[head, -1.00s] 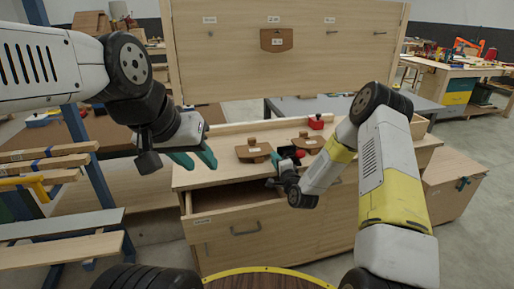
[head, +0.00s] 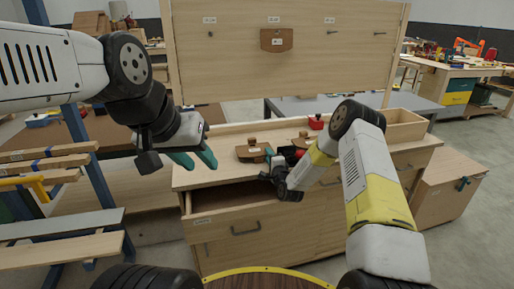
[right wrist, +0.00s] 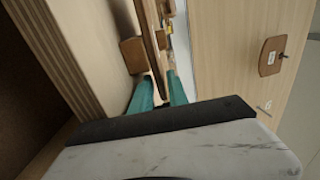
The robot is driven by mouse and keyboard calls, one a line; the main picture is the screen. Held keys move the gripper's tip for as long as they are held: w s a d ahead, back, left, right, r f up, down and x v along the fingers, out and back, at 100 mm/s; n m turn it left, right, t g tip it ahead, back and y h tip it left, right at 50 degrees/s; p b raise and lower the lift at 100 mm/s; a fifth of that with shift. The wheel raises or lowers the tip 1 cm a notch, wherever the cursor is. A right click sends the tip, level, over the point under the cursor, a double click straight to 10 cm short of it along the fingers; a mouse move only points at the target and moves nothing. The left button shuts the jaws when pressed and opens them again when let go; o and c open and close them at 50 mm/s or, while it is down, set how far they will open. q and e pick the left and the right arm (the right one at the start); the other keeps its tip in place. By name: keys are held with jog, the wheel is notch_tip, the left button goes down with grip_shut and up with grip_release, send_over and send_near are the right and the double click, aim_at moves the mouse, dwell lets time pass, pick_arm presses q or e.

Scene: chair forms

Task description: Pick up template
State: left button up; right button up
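A brown wooden template (head: 250,153) with a knob on top rests on the workbench top. A second template (head: 301,141) lies to its right, partly behind my right arm. My right gripper (head: 270,155) is at the right end of the first template. In the right wrist view, its teal fingers (right wrist: 160,92) stand apart on either side of a thin brown template edge (right wrist: 153,50); I cannot tell whether they touch it. A third template (head: 276,40) hangs on the upright board. My left gripper (head: 197,161) is open and empty, left of the first template.
The workbench (head: 205,177) has a drawer (head: 245,225) pulled out below its top. A red object (head: 316,122) stands at the back of the bench. The upright board (head: 230,75) rises behind. A rack of planks (head: 45,165) is on the left.

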grip_shut()
jog(key=shift+r, duration=0.65)
notch_tip(320, 180, up, 2)
jog(key=shift+r, duration=0.2)
jog(key=a+r+v, duration=0.1)
jog(key=v, duration=1.5)
jog(key=shift+s+r, duration=0.2)
jog(key=shift+s, duration=0.05)
